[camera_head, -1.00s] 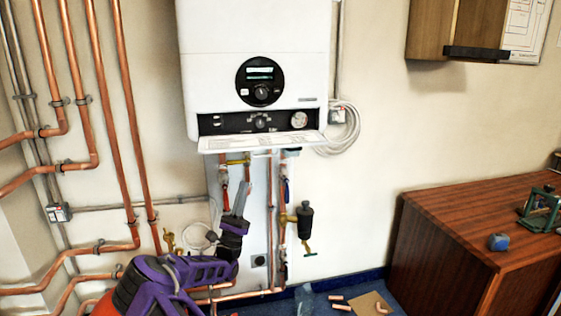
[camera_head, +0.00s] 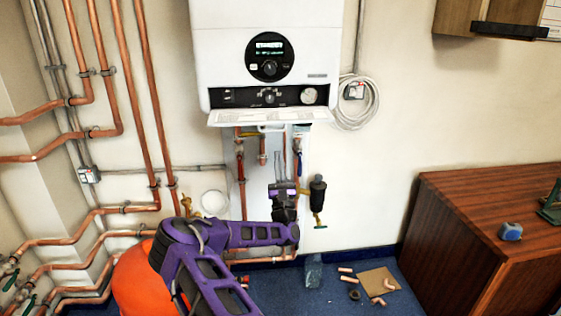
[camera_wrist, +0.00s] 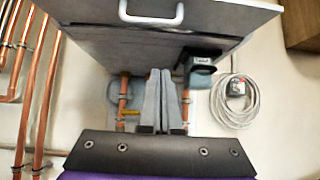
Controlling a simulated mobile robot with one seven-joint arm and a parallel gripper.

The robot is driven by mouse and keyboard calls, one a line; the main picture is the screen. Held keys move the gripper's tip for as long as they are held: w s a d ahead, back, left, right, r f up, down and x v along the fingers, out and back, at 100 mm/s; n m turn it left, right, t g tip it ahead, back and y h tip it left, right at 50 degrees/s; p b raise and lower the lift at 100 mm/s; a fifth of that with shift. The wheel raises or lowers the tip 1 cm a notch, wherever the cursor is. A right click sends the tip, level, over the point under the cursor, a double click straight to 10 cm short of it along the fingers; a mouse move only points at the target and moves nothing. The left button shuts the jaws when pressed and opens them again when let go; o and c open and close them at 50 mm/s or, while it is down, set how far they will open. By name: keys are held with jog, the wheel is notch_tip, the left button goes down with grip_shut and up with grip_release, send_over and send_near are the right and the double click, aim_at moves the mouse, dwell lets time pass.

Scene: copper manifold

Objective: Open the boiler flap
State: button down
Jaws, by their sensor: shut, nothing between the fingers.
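The white boiler (camera_head: 270,40) hangs on the wall. Its flap (camera_head: 270,117) is folded down and juts out below the control panel (camera_head: 268,97), with a printed label on its upper face. My gripper (camera_head: 279,155) is below the flap and apart from it, fingers pointing up, shut and empty. In the wrist view the fingers (camera_wrist: 160,75) lie together beneath a grey panel (camera_wrist: 110,38) with a white handle (camera_wrist: 151,14) at its edge. I cannot tell whether that panel is the flap or the boiler's underside.
Copper pipes (camera_head: 140,90) run down the wall at left, and more pipes (camera_head: 241,170) stand under the boiler. A black valve (camera_head: 318,190) is just right of my gripper. A coiled white cable (camera_head: 357,102) hangs right. A wooden cabinet (camera_head: 460,230) stands at right.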

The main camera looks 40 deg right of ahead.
aim_at(271, 122)
notch_tip(271, 122, up, 6)
jog(key=w, duration=0.1)
jog(key=shift+d+r, duration=0.25)
jog(key=shift+d, duration=0.2)
jog(key=shift+w, duration=0.1)
